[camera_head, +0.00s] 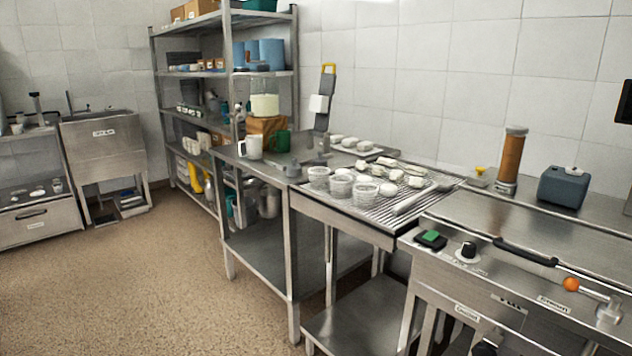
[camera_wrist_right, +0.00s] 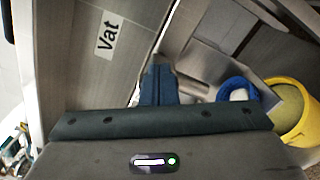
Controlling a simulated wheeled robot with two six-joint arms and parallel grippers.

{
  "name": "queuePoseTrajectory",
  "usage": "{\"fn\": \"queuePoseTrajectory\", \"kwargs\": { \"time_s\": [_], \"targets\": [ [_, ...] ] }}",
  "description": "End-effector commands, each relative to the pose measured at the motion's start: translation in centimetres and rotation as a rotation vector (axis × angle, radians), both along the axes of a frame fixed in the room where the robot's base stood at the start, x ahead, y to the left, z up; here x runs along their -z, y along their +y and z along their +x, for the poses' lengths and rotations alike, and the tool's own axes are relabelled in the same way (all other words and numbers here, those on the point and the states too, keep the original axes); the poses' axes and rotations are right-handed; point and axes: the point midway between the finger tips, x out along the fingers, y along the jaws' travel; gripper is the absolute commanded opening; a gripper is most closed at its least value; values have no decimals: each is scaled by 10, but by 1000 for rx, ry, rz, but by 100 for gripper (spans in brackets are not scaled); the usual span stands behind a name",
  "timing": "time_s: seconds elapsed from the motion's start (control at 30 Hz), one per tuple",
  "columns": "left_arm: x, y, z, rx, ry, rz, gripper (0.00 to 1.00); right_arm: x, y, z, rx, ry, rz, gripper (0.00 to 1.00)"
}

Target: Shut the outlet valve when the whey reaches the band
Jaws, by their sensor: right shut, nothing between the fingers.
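My right gripper (camera_wrist_right: 160,68) is shut and empty in the right wrist view, beside a steel panel with a "Vat" label (camera_wrist_right: 110,34). I cannot tell whether its tips touch metal. It is not visible in the head view, nor is my left gripper. In the head view a steel unit at the right front carries a lever with an orange ball (camera_head: 571,284); I cannot tell whether this is the outlet valve. A clear vessel (camera_head: 264,104) with pale liquid stands on a wooden block further back. I cannot make out a band or the whey level.
A yellow bucket (camera_wrist_right: 294,112) and a blue ring-shaped item (camera_wrist_right: 238,92) lie right of my right gripper. Perforated baskets (camera_head: 367,194) and pale pieces stand on the ribbed drain table (camera_head: 345,222). A green switch (camera_head: 432,237) and black knob (camera_head: 468,250) sit nearer. The left floor is clear.

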Motion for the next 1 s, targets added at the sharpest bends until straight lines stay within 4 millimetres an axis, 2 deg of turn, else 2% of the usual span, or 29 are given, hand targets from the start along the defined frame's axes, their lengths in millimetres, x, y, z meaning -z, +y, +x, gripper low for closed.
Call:
{"fn": "queuePoseTrajectory", "kwargs": {
  "time_s": [0.3,0.73,0.87,1.0],
  "targets": [
    [0,0,0,0,0,0,27,0,27,-23,0,-1,2,0],
    [0,0,0,0,1,0,27,2,28,-29,3,-8,24,0],
    [0,1,0,0,6,4,27,16,22,-52,24,-54,182,0],
    [0,2,-2,-1,18,10,27,44,19,-98,78,-136,510,0]
  ]
}}
